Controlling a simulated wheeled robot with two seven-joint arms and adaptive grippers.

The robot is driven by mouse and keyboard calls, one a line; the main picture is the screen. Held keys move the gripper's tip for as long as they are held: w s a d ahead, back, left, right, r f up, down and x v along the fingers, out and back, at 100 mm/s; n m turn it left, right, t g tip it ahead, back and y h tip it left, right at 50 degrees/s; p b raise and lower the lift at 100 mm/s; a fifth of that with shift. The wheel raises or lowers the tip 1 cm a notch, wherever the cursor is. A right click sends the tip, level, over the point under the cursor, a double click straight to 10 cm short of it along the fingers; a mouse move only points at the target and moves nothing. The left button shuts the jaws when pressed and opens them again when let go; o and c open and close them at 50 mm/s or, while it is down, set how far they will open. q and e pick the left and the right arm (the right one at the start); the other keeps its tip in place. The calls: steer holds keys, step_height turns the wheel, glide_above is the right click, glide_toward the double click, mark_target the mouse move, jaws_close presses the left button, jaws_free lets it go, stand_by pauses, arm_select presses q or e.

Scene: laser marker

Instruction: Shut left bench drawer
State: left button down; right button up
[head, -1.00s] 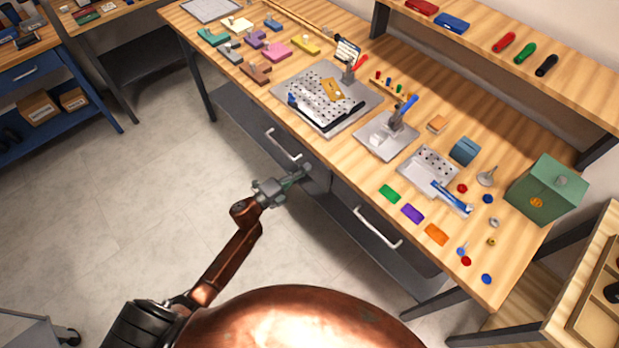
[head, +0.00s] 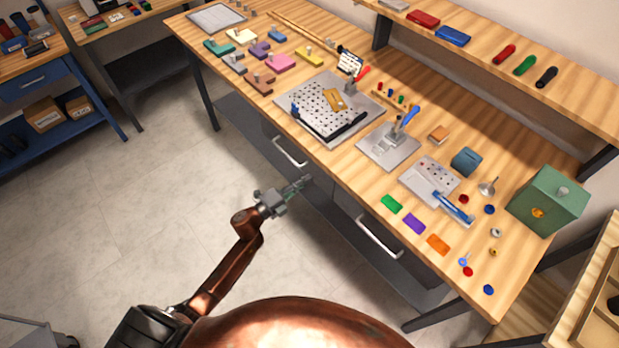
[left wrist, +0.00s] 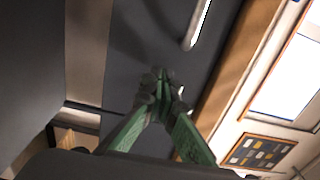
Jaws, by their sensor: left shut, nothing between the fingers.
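The left bench drawer is the dark grey front with a pale bar handle (head: 290,152) under the workbench's left half. I cannot tell from the head view how far it stands out from the bench. My left gripper (head: 303,183) is shut and empty, in front of the dark drawer face, below and a little right of the handle. In the left wrist view its green fingers (left wrist: 158,82) meet at the tips before a dark grey front (left wrist: 135,45), with the handle (left wrist: 198,22) above right. Contact with the front cannot be told. My right gripper is not in view.
A second drawer with a pale handle (head: 379,237) is to the right. The wooden bench top (head: 330,165) carries a perforated plate (head: 328,108), coloured blocks and a green box (head: 548,200). The floor (head: 130,210) left of my arm is clear.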

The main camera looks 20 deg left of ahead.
arm_select(q)
steer(key=p+v, duration=0.1)
steer(key=v, duration=1)
steer(key=shift+s+a, duration=0.2)
steer(key=shift+s, duration=0.15)
